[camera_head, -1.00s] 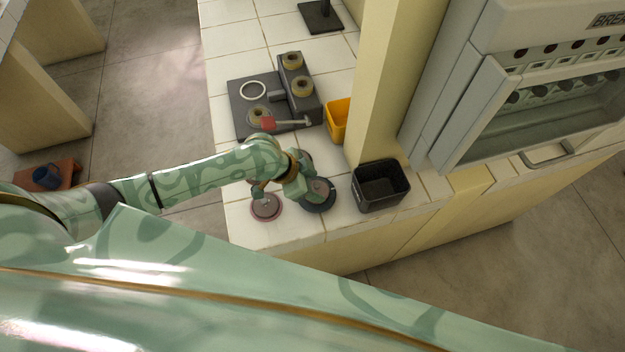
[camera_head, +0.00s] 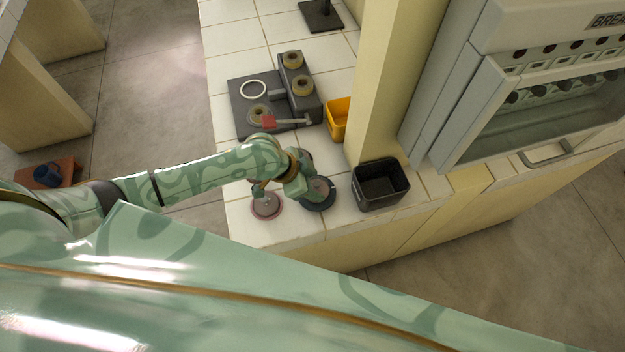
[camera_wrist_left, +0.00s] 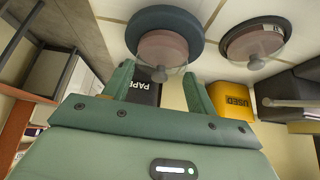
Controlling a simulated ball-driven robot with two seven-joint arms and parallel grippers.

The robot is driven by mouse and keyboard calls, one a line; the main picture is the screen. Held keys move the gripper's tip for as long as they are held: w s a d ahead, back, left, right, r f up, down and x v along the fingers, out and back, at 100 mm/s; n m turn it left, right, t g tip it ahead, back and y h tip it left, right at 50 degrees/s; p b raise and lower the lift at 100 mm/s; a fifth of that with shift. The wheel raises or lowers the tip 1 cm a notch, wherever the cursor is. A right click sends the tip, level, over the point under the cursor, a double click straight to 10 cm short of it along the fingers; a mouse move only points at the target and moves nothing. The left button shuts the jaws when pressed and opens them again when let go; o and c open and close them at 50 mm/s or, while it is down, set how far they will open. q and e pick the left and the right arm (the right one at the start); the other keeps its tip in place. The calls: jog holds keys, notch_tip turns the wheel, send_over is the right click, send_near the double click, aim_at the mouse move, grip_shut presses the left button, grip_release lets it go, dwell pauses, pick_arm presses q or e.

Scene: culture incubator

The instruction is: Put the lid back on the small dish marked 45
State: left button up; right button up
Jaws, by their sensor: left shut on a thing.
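My left gripper (camera_head: 304,188) is over the white tiled counter, its fingers around a pale knob in the left wrist view (camera_wrist_left: 159,73). It is shut on a pinkish round lid (camera_wrist_left: 163,48), seen against a dark blue ring (camera_wrist_left: 139,24). I cannot tell whether the lid touches what is below it. The dark ring is also in the head view (camera_head: 317,208), partly behind the gripper. No marking 45 can be read. My right gripper is not in view.
A black bin (camera_head: 380,185) stands right of the dark ring, and a yellow bin (camera_head: 338,120) stands behind. A dark grey apparatus (camera_head: 242,110) with a white ring and a red-ended piece is farther back. A pale pillar (camera_head: 385,80) rises beside the bins. The counter's front edge is close.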

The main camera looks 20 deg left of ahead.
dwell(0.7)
pick_arm(q)
jog(key=shift+f+p, duration=0.15)
jog(key=shift+p, duration=0.2)
dwell(0.5)
dwell(0.5)
jog(key=o, duration=1.5)
notch_tip(320, 180, up, 7)
jog(key=p, duration=0.7)
jog(key=shift+p, duration=0.4)
